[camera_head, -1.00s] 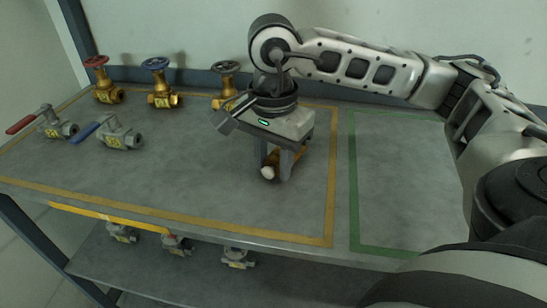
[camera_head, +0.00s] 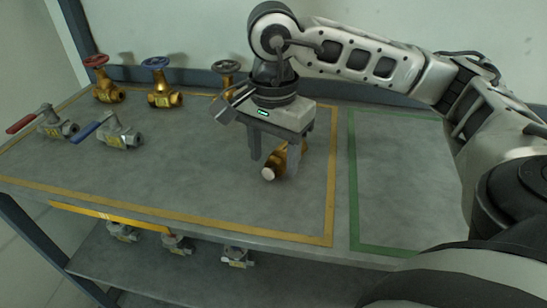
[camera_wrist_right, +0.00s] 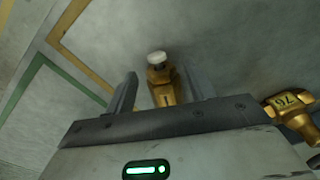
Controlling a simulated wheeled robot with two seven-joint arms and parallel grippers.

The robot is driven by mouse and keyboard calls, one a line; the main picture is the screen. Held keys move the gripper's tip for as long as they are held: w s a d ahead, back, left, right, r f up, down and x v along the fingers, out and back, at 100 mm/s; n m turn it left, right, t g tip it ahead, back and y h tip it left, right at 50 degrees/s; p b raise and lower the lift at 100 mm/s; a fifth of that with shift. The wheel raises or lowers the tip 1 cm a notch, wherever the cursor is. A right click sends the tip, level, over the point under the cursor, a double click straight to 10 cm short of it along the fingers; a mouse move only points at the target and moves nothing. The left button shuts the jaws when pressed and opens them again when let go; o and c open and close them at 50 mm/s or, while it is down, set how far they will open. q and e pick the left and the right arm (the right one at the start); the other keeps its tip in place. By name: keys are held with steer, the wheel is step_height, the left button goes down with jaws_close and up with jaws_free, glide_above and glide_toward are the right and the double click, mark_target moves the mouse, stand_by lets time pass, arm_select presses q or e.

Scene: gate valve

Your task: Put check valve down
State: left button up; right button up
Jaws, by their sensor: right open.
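The check valve (camera_head: 276,163) is a small brass body with a pale round end. It rests on the grey tabletop inside the yellow outline, below my right gripper. My right gripper (camera_head: 270,155) points down with its fingers apart on either side of the valve. In the right wrist view the check valve (camera_wrist_right: 163,84) lies between the two open fingers (camera_wrist_right: 160,92), with a gap to each. Part of the valve is hidden by a finger in the head view. My left gripper is not in view.
Gate valves with red (camera_head: 107,92), blue (camera_head: 160,86) and black (camera_head: 226,72) wheels stand at the back. Ball valves with red (camera_head: 51,124) and blue (camera_head: 112,133) levers are at left. The green-outlined area (camera_head: 400,180) is empty. More valves sit on the lower shelf.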

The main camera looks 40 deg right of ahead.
step_height(320, 180, up, 10)
steer(key=p, duration=0.2)
steer(key=shift+r, duration=0.25)
stand_by(0.3)
